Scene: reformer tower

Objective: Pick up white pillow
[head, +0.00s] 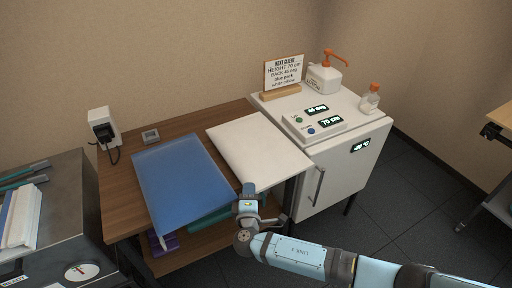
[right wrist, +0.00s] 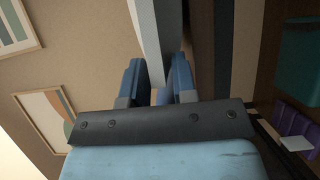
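The white pillow (head: 258,150) lies flat on the wooden table (head: 118,200), with its front corner at the table's front edge. My right gripper (head: 248,190) is at that front corner. In the right wrist view its fingers (right wrist: 158,80) stand apart, and the pale edge of the pillow (right wrist: 152,35) reaches in between them. Firm contact on both sides is not clear. My left gripper is not in view.
A blue pack (head: 183,180) lies left of the pillow. A white cabinet (head: 345,160) with a bottle (head: 325,75), a sign (head: 284,71) and a control box (head: 312,122) stands right. A metal unit (head: 70,225) stands left. Purple (head: 163,242) and teal (head: 205,217) items sit on the lower shelf.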

